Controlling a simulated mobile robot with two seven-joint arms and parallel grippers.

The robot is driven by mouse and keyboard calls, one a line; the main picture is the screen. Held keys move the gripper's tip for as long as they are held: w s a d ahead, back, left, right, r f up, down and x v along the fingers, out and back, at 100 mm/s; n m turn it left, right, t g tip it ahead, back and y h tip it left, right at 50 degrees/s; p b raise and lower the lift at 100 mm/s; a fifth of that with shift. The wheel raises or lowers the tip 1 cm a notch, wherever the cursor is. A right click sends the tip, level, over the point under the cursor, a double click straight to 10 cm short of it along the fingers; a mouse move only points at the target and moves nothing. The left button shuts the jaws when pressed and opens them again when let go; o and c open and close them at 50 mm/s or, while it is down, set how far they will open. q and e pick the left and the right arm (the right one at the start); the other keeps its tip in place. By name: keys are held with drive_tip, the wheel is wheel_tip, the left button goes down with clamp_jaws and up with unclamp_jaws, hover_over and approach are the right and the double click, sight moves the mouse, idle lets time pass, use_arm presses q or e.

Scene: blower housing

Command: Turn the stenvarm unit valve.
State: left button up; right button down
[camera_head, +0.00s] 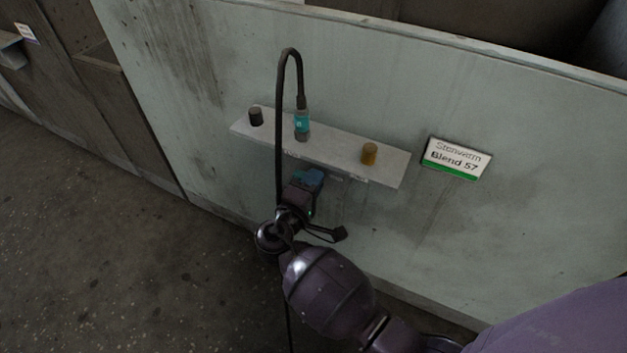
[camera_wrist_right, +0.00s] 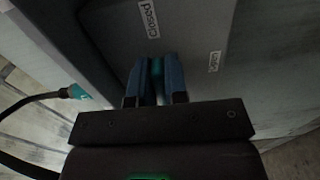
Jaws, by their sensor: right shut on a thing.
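The sign (camera_head: 456,158) on the pale wall panel reads "Stenvarm Blend 57", beside a narrow shelf-like unit (camera_head: 335,152). My right gripper (camera_head: 308,181) is at the front lower edge of this unit, below the teal connector. In the right wrist view, its blue fingers (camera_wrist_right: 156,78) are shut on a teal valve handle (camera_wrist_right: 157,68), of which only a thin strip shows between them. A "Closed" label (camera_wrist_right: 149,18) lies above the fingers, and an "Open" label (camera_wrist_right: 214,61) lies to their right. The head view hides the handle. My left gripper is not in view.
On the unit's top stand a black knob (camera_head: 255,117), a teal connector (camera_head: 302,124) with a looping dark cable (camera_head: 280,110), and an amber knob (camera_head: 369,154). The cable hangs down close to my right wrist. The floor (camera_head: 110,240) at left is clear.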

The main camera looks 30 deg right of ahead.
drive_tip(key=c, duration=1.2)
unclamp_jaws()
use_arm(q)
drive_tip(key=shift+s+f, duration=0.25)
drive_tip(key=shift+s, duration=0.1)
use_arm(e)
drive_tip(key=shift+o, duration=0.3)
drive_tip(key=shift+a, duration=0.1)
use_arm(q)
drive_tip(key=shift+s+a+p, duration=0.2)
drive_tip(key=shift+p, duration=0.35)
use_arm(e)
drive_tip(key=v, duration=1)
drive_tip(key=shift+s+a, duration=0.2)
drive_tip(key=shift+s, duration=0.05)
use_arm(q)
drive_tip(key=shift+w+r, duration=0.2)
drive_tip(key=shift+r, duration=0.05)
